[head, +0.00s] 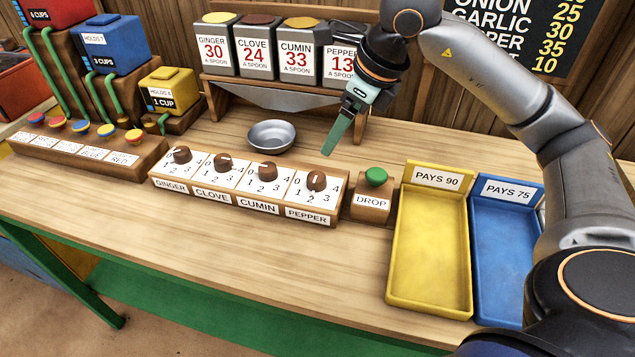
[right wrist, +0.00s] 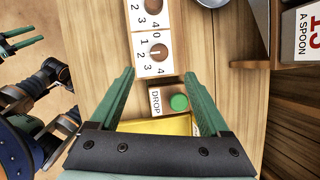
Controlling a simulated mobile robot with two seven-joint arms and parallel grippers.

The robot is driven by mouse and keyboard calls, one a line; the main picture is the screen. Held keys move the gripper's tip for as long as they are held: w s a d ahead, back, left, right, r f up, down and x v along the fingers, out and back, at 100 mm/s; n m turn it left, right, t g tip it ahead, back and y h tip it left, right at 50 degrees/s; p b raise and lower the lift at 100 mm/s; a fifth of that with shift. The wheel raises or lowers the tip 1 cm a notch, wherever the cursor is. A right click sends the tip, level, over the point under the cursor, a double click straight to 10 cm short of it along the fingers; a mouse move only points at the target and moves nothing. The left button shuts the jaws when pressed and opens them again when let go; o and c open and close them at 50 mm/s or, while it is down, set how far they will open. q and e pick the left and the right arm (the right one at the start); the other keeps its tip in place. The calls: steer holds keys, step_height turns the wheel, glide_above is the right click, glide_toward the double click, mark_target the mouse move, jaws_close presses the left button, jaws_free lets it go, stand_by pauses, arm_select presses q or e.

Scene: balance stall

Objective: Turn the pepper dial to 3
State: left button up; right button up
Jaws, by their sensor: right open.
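The pepper dial (head: 317,180) is a round brown knob on a white card numbered 0 to 4, at the right end of the dial board (head: 245,206). In the right wrist view the pepper dial (right wrist: 157,52) lies just beyond the fingertips. Its pale mark points to the picture's left, roughly at the 2; I cannot read it exactly. My right gripper (head: 330,150) is open and empty, with green fingers, above and apart from the dial. Its fingers (right wrist: 158,73) stand wide either side of the dial's line. My left gripper (right wrist: 38,34) shows at the left edge, seemingly open and empty.
Ginger (head: 181,155), clove (head: 223,162) and cumin (head: 268,171) dials sit left of pepper. The drop block with its green button (head: 376,176) stands close on the right. Yellow (head: 428,303) and blue (head: 480,205) trays lie further right. A metal bowl (head: 272,136) sits behind.

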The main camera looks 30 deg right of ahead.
mark_target(315, 176)
steer(key=x, duration=1.3)
steer(key=shift+s+f+b, duration=0.1)
steer(key=shift+f+b, duration=0.2)
steer(key=shift+b, duration=0.05)
jaws_close()
